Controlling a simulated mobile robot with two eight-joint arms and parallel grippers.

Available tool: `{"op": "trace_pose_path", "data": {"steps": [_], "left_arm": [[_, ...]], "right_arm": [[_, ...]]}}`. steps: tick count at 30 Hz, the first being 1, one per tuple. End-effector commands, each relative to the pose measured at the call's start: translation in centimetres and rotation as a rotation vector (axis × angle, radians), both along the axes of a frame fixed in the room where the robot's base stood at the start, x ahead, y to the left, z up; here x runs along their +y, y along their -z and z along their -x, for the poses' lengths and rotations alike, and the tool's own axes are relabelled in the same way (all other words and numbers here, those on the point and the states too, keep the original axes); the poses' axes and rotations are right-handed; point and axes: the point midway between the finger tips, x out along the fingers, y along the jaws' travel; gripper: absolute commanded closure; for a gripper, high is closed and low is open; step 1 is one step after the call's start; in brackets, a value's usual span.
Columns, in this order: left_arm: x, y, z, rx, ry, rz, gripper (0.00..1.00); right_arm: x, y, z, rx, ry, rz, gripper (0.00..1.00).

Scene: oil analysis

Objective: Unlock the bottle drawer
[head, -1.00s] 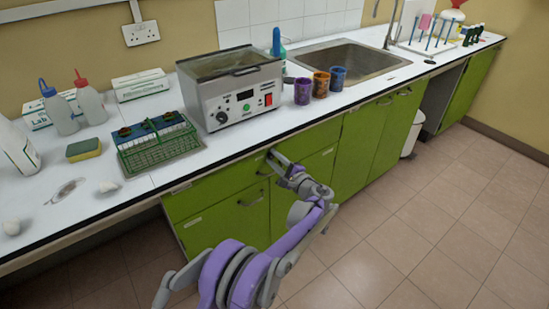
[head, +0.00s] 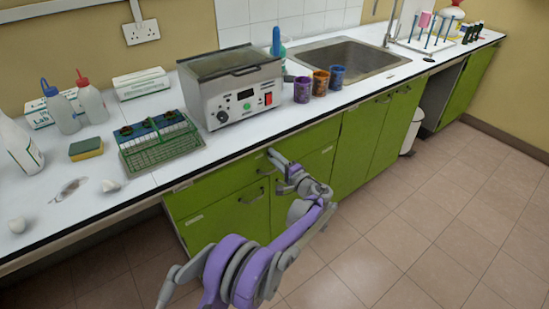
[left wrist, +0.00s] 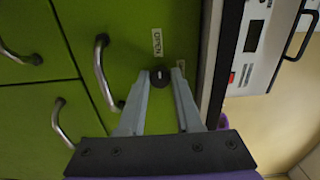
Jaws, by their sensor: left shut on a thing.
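The bottle drawer (head: 222,186) is a green drawer front under the worktop in the head view, below the grey bath unit. Its dark round lock (left wrist: 160,77) shows in the left wrist view, with a pale mark on its face and a label reading "OPEN" (left wrist: 157,42) beside it. My left gripper (head: 271,154) is at the drawer front near its upper right. In the left wrist view its two fingers (left wrist: 162,76) are shut on the lock, one on each side. In the head view the gripper hides the lock. My right gripper does not show.
A curved metal handle (left wrist: 101,72) is close beside the left fingers. The worktop edge (head: 150,197) runs just above the drawer. The grey bath unit (head: 215,105), green rack (head: 160,155) and coloured beakers (head: 302,90) stand above. The tiled floor (head: 440,200) is clear.

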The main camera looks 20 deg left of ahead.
Motion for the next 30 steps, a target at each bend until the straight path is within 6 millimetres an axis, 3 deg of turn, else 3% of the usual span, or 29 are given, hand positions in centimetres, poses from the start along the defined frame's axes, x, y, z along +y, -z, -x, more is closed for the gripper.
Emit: {"op": "trace_pose_path", "data": {"steps": [8, 9, 13, 23, 30], "left_arm": [[0.0, 0.0, 0.0, -0.001, 0.0, 0.001, 1.0], [0.0, 0.0, 0.0, -0.001, 0.0, 0.001, 0.61], [0.0, 0.0, 0.0, 0.0, 0.0, 0.0, 0.38], [-0.2, 0.0, 0.1, 0.0, 0.001, 0.0, 0.37], [-3.0, -0.1, 2.2, 0.001, 0.004, 0.001, 0.37]], "right_arm": [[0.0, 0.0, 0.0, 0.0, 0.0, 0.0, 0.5], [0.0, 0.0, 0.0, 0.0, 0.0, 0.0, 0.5], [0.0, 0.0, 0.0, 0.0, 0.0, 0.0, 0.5], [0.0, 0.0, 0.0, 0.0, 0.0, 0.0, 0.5], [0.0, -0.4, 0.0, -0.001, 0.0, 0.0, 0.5]]}}
